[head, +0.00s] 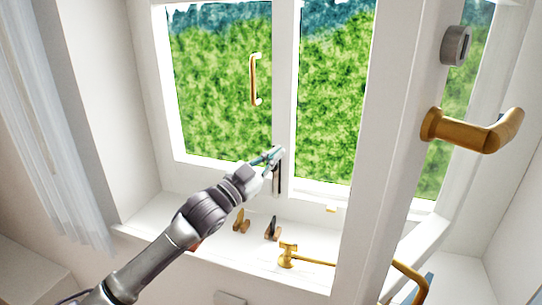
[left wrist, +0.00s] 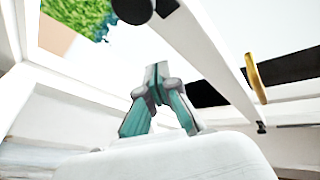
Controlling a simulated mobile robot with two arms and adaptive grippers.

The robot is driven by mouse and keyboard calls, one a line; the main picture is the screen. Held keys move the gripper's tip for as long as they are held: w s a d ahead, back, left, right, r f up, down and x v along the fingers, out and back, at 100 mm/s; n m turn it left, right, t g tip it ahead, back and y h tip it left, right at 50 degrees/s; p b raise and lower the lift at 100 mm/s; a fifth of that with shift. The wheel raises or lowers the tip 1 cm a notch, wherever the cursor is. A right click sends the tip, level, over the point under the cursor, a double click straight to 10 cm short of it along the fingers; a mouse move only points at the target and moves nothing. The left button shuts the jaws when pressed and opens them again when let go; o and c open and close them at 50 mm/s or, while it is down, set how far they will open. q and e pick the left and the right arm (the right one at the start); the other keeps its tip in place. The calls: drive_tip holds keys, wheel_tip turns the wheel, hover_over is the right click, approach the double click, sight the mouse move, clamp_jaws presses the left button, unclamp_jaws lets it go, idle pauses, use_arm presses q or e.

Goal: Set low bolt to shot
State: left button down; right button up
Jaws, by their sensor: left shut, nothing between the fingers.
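The low bolt (head: 277,178) is a slim dark vertical fitting at the bottom of the white stile between the two window panes. My left gripper (head: 274,154) is shut and empty, with its fingertips at the upper end of this bolt. The fingers cover part of it, so I cannot tell whether they touch it or how far the bolt is slid. In the left wrist view the closed teal and grey fingers (left wrist: 157,80) point at the white frame, below a dark fitting (left wrist: 133,10). My right gripper is out of view.
A brass pull handle (head: 254,80) is on the left sash. On the sill are small dark-and-brass fittings (head: 241,221) and a brass stay (head: 305,257). An open white sash with a brass lever handle (head: 470,131) stands at right. A curtain (head: 60,130) hangs at left.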

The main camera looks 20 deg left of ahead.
use_arm(q)
drive_tip(key=f, duration=0.1)
drive_tip(key=w+a+f, duration=0.1)
drive_tip(key=f+p, duration=0.1)
drive_tip(key=shift+w+a+f, duration=0.15)
drive_tip(key=shift+w, duration=0.1)
wheel_tip(320, 180, down, 4)
drive_tip(key=shift+r+b, duration=0.25)
drive_tip(key=shift+b, duration=0.8)
